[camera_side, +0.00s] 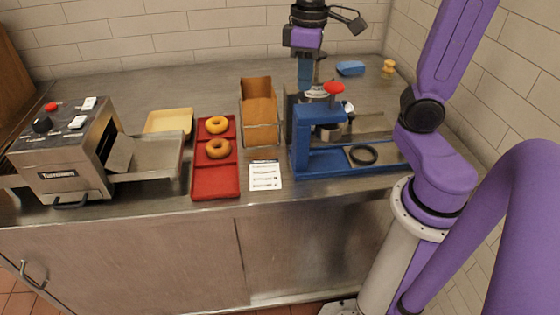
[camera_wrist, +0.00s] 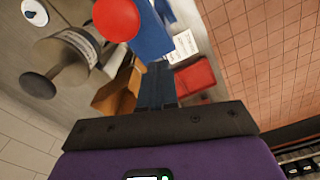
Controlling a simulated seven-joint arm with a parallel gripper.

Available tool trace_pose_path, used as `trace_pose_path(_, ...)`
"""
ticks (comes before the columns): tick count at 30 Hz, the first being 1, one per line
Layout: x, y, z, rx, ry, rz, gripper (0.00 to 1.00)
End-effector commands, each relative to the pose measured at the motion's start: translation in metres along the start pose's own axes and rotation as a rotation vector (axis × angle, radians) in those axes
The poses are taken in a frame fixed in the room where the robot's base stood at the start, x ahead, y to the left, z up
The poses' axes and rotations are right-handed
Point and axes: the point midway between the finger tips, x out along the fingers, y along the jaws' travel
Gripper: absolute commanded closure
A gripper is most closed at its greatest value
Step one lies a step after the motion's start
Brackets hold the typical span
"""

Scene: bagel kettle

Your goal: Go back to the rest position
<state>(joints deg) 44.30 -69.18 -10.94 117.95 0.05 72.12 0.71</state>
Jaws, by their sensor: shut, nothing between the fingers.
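My gripper (camera_side: 305,75) is shut and empty. It points down above the counter, behind the blue press (camera_side: 302,155) in the side view. In the wrist view its two dark fingers (camera_wrist: 157,82) are together with nothing between them. The red knob (camera_side: 334,87) of the press is near the fingers in the side view, and a red knob (camera_wrist: 117,18) shows large in the wrist view. A pale bagel (camera_side: 216,125) and a browner bagel (camera_side: 218,148) lie in the red tray (camera_side: 215,184), well to the left of my gripper.
A toaster-like machine (camera_side: 62,158) stands at the left, beside a pale yellow board (camera_side: 169,121). A brown bin (camera_side: 260,112) and a printed card (camera_side: 265,175) lie between tray and press. A blue item (camera_side: 350,68) is at the back. The tiled wall (camera_side: 200,35) closes off the rear.

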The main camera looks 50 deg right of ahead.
Motion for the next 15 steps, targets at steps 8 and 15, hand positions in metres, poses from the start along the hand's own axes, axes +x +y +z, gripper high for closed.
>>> trace_pose_path(8, 0.042, -0.063, 0.047, -0.324, 0.003, -0.006, 1.0)
trace_pose_path(15, 0.073, -0.094, 0.094, -0.566, 0.009, -0.012, 1.0)
